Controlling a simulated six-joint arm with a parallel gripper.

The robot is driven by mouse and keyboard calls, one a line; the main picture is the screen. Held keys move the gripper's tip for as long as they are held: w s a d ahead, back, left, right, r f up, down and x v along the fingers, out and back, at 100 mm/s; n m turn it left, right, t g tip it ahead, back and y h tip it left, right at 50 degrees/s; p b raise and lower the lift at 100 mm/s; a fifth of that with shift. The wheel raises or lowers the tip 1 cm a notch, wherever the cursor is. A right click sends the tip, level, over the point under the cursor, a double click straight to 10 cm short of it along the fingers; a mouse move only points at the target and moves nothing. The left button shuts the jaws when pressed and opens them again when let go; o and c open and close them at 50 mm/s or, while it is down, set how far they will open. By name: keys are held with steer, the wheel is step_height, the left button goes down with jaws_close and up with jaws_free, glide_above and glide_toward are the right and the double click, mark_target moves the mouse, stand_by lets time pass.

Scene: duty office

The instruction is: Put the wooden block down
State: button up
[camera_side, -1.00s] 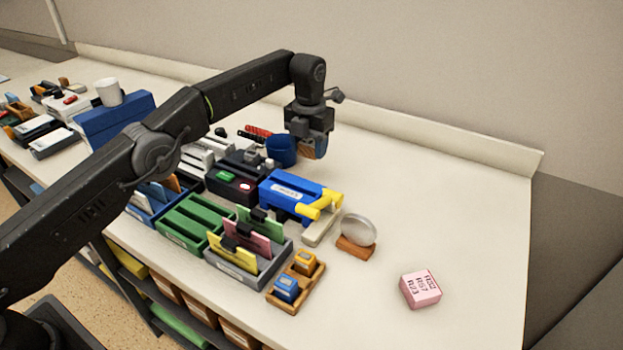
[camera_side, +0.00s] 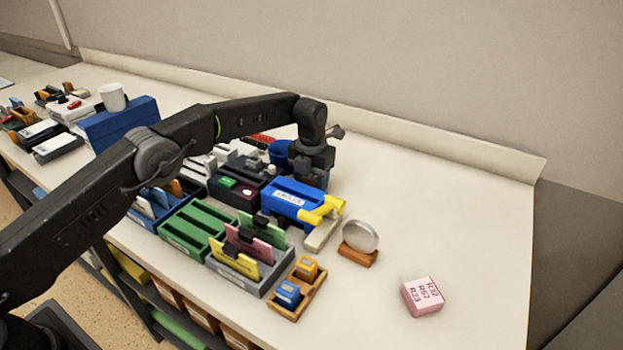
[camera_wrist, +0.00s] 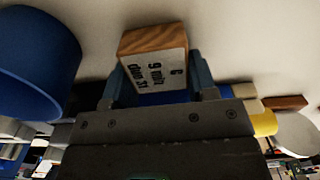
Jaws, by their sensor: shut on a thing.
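The wooden block (camera_wrist: 155,42) shows in the wrist view, with a bare wood side and a white face bearing black print. My gripper (camera_wrist: 157,78) is shut on it, one jaw on each side. In the side view my gripper (camera_side: 314,168) points down low behind the blue box with yellow parts (camera_side: 292,198). The block and the jaw tips are hidden there by that box and my gripper. I cannot tell whether the block touches the white table (camera_side: 440,210).
A blue cup (camera_side: 280,155) stands just left of my gripper; it also shows in the wrist view (camera_wrist: 35,65). A round grey disc on a wooden base (camera_side: 360,240) and a pink block (camera_side: 423,297) are to the right. The table right of my gripper is mostly clear.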

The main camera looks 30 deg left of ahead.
mark_target(312, 178)
steer(key=shift+f, duration=0.15)
steer(key=o, duration=1)
step_height(312, 178, up, 8)
steer(key=shift+f, duration=0.1)
